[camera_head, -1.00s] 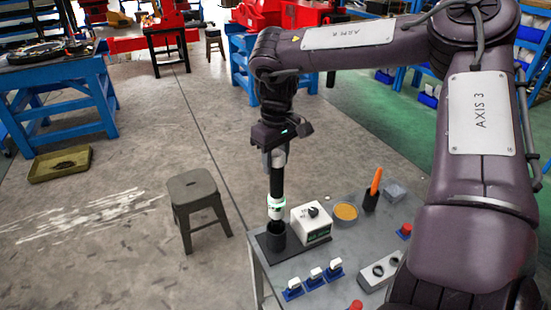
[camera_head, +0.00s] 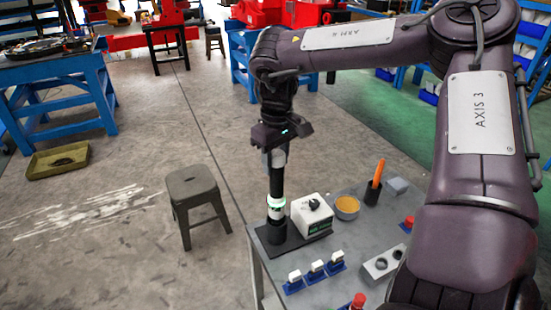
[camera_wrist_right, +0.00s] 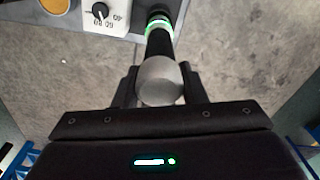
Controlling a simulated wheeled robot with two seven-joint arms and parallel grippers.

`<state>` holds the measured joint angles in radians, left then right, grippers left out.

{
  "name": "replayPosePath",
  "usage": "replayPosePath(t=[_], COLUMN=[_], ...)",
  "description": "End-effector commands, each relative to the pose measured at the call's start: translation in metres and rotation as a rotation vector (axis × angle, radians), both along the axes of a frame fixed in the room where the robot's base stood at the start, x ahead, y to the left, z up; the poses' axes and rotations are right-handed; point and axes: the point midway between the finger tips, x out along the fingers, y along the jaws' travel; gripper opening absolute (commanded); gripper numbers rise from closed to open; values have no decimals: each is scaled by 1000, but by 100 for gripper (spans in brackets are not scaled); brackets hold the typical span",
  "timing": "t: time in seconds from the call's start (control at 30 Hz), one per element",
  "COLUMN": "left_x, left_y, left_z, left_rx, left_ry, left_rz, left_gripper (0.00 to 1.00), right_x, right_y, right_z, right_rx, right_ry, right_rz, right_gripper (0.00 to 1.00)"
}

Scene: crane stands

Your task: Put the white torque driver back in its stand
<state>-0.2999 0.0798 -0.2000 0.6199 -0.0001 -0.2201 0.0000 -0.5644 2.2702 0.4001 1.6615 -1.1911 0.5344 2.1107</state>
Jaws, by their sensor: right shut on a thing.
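The white torque driver (camera_head: 276,188) hangs upright with a black shaft and a white collar with a green ring low down. My right gripper (camera_head: 274,157) is shut on its grey upper end. In the right wrist view the driver (camera_wrist_right: 159,45) runs away between the fingers (camera_wrist_right: 160,82), its round grey cap toward me. My left gripper is out of view.
A white dial box (camera_head: 312,217) stands close right of the cup. The grey table (camera_head: 345,240) also holds an orange-filled bowl (camera_head: 347,207), an orange-handled tool (camera_head: 378,174) in a black holder and several blue-and-white blocks. A stool (camera_head: 197,187) stands left on open floor.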

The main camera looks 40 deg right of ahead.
Motion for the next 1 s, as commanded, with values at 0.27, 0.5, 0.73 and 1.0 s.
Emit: replayPosePath(t=[0.27,0.5,0.73,1.0], left_x=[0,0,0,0], left_y=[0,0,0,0], left_z=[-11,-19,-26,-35], left_rx=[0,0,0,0], left_ry=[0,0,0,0], left_rz=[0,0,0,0], left_gripper=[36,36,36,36], right_x=[1,1,1,1], right_y=[0,0,0,0], right_z=[-10,-18,-26,-36], right_rx=[0,0,0,0], right_ry=[-4,-4,-4,-4], right_rz=[0,0,0,0], right_gripper=[0,0,0,0])
